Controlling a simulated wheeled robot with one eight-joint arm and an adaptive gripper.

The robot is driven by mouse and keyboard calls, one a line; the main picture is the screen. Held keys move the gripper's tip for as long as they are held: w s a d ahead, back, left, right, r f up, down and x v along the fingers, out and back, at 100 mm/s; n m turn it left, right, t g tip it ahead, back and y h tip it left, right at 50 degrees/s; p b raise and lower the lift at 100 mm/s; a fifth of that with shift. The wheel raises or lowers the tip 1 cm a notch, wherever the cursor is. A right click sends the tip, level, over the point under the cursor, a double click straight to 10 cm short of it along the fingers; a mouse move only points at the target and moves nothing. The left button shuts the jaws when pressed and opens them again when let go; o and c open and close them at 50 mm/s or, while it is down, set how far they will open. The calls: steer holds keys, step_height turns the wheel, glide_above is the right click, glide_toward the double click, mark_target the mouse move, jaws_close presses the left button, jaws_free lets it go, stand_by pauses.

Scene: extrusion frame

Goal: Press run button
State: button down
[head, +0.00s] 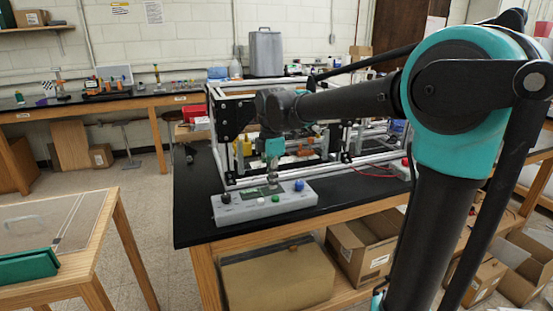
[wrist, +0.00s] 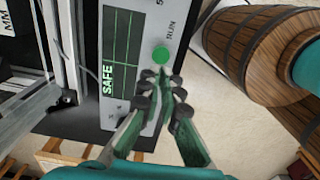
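The control box (head: 240,211) is a pale grey panel on the black bench top, at the frame's front edge. In the wrist view the panel (wrist: 148,110) carries a dark screen reading SAFE. The round green run button (wrist: 160,55), labelled RUN, is just beyond my fingertips. It also shows on the box in the head view (head: 275,199). My gripper (wrist: 162,74) has its fingertips together, with nothing seen between them. The tips point at the button's near side; I cannot tell whether they touch it. In the head view my gripper (head: 273,182) is above the box.
A blue knob (head: 299,185) and a black knob (head: 225,198) stand up from the box. The metal extrusion frame (head: 216,140) rises close behind it. Red leads (head: 372,171) lie to the right. The bench's left front corner is clear.

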mark_target(272, 198)
step_height(272, 198, up, 10)
steer(key=shift+f, duration=0.2)
